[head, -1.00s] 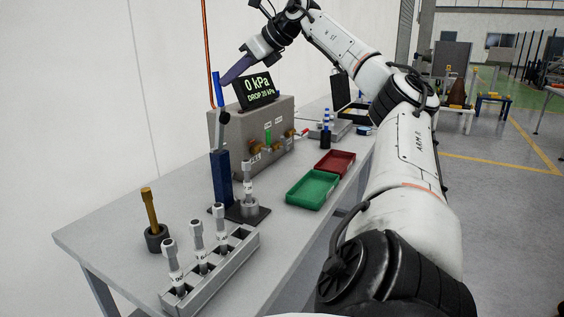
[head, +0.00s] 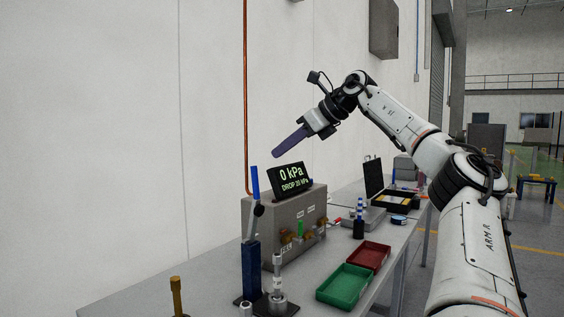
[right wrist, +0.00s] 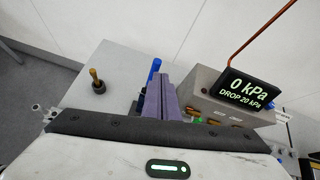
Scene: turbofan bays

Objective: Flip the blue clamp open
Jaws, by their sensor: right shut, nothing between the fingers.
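The blue clamp (head: 250,270) is a blue post on a dark base on the bench. Its lever, a blue handle (head: 255,182) on a dark pivot, stands nearly upright above the post. In the right wrist view, the blue handle (right wrist: 155,70) shows just left of my fingers, its lower part hidden behind them. My right gripper (head: 277,155), with purple fingers, is shut and empty. It hangs in the air above and to the right of the handle top, with a visible gap in the head view. A grey-white fitting (head: 277,275) stands beside the post. My left gripper is not in view.
A grey box (head: 285,225) with a display (head: 290,180) reading 0 kPa stands just right of the clamp. Green (head: 345,285) and red (head: 368,255) trays lie further right. A brass-coloured peg (head: 177,295) is at front left. The wall is close behind.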

